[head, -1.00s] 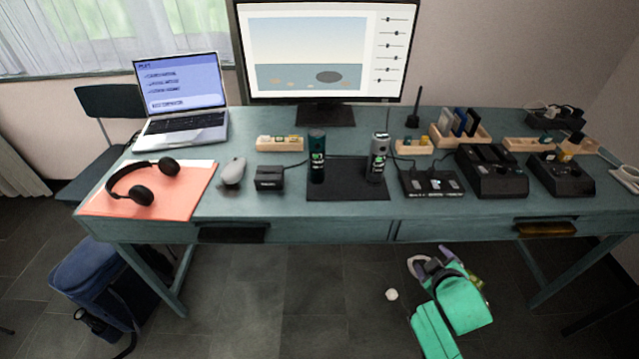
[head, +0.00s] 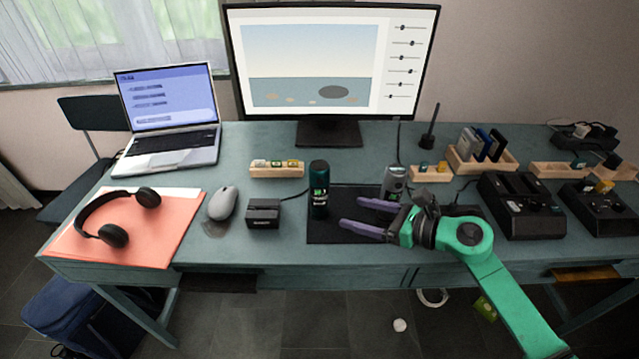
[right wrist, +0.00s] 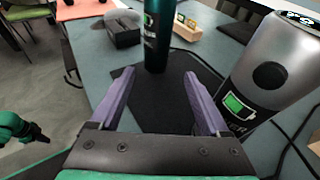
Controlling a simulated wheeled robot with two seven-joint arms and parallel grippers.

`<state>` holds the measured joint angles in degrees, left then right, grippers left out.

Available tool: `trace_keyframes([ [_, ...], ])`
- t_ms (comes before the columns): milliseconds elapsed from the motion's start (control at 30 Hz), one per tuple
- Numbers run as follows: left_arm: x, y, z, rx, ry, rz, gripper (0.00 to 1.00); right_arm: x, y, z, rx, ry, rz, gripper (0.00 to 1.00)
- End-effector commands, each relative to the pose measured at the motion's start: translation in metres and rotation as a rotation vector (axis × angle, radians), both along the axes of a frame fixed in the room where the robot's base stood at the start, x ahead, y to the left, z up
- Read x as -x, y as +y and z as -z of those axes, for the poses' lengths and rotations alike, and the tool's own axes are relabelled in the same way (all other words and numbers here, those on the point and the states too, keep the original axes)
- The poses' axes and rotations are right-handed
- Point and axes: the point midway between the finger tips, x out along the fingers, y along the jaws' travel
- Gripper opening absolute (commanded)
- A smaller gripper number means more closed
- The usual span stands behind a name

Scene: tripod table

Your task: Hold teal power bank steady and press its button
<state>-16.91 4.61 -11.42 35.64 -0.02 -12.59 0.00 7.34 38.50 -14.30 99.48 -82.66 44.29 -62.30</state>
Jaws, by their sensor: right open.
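The teal power bank (head: 319,190) is a dark teal cylinder with a green display. It stands upright on the left part of a black mat (head: 325,232). My right gripper (head: 361,214) is open and empty above the mat, to the right of the teal power bank, with its purple fingers pointing toward it. In the right wrist view the lower part of the teal power bank (right wrist: 158,35) shows beyond the fingertips, apart from them. Its button is not discernible. A green arm with a dark end, seemingly my left gripper (right wrist: 35,135), shows at the left of that view.
A grey power bank (head: 395,181) stands close behind my right gripper; it looms at the right of the right wrist view (right wrist: 268,80). A black box (head: 263,213) with a cable and a mouse (head: 222,203) are left of the teal power bank. A wooden tray (head: 277,171) is behind.

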Motion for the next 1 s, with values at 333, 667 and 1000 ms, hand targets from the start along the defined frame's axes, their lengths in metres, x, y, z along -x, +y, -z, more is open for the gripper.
trace_keyframes([
  [333,0.010,0.000,0.000,-0.001,0.016,0.001,0.00,-0.025,0.038,0.014,-0.003,0.001,-0.002,0.79],
  [667,0.007,0.000,0.018,0.000,0.011,0.001,0.00,-0.051,0.076,0.030,-0.001,0.000,-0.002,0.79],
  [1000,0.004,0.000,0.017,0.001,0.006,0.001,0.00,-0.053,0.079,0.030,-0.001,0.002,-0.001,0.68],
])
